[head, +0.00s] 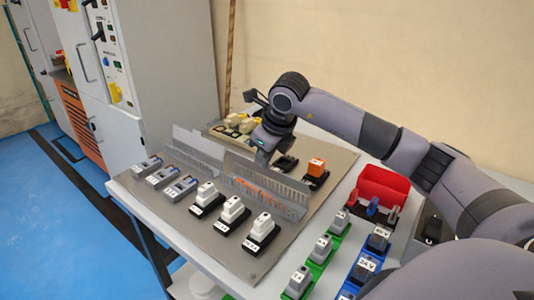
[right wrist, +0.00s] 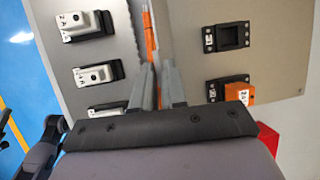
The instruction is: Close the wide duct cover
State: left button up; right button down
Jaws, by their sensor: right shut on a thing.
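The wide duct (head: 266,190) is a grey slotted channel on the mounting plate, with orange wires showing through its slots. A tall grey slotted strip stands along its back side; I cannot tell which part is the cover. My right gripper (head: 262,152) is at the far end of this duct, reaching down from above. In the right wrist view its two fingers (right wrist: 160,88) are close together around a thin grey edge, with orange wires (right wrist: 151,35) just beyond. What lies between the fingertips is mostly hidden. My left gripper is not in view.
White-topped devices (head: 233,209) stand in front of the duct. Grey devices (head: 180,188) sit to the left. An orange block (head: 316,167) and black sockets are behind it. A red bin (head: 378,190) and green and blue rails stand at the right. A cabinet (head: 165,70) rises at the left.

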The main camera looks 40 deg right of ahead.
jog(key=shift+s+a+f, duration=0.1)
jog(key=shift+a+f, duration=0.05)
jog(key=shift+a, duration=0.1)
jog(key=c, duration=1.2)
grip_release()
jog(key=shift+c, duration=0.2)
jog(key=shift+d, duration=0.1)
jog(key=shift+r, duration=0.4)
jog(key=v, duration=0.6)
jog(key=shift+r, duration=0.2)
jog(key=shift+s, duration=0.15)
